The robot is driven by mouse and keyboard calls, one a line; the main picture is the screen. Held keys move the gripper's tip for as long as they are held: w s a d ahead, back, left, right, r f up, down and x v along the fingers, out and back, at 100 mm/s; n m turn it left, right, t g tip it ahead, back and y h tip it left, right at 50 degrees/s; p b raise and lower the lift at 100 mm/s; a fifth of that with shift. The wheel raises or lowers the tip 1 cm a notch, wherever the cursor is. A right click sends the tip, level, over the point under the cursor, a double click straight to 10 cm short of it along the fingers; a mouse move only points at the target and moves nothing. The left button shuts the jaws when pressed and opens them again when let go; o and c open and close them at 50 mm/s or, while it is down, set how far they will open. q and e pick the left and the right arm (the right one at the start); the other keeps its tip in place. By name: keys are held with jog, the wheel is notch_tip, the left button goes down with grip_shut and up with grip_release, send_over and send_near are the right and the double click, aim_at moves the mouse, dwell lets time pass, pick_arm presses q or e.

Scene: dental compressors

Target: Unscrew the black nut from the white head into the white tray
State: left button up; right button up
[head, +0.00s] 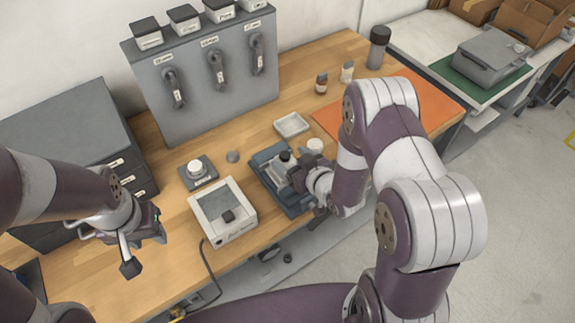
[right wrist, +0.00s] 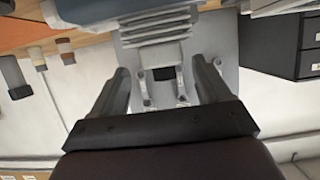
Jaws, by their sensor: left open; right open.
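A small black round part (head: 285,155), which looks like the black nut, sits on top of a blue-grey fixture (head: 262,158) in the head view. My right gripper (head: 292,178) is right by it and hides much of the fixture. Whether they touch cannot be told. A white round piece (head: 315,145) stands just behind the gripper; I cannot tell if it is the white head. My left gripper (head: 146,250) is open and empty at the left.
A white box device (head: 238,232) and a small stand with a white knob (head: 196,169) are left of the fixture. A grey panel (head: 205,100) with handles stands behind, and dark drawers (head: 70,130) at left. Small bottles (head: 347,71) and an orange mat (head: 430,95) lie right.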

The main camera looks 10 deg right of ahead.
jog(key=x, duration=0.2)
jog(key=shift+w+a+f, duration=0.1)
jog(key=shift+w+a, duration=0.15)
jog(key=shift+a, duration=0.05)
jog(key=shift+w+a, duration=0.15)
jog(key=shift+a, duration=0.1)
jog(key=shift+d, duration=0.25)
jog(key=c, duration=1.3)
grip_shut()
pick_arm(q)
jog(key=shift+w+a+r, duration=0.1)
jog(key=shift+a+r, duration=0.05)
jog(key=shift+a, duration=0.2)
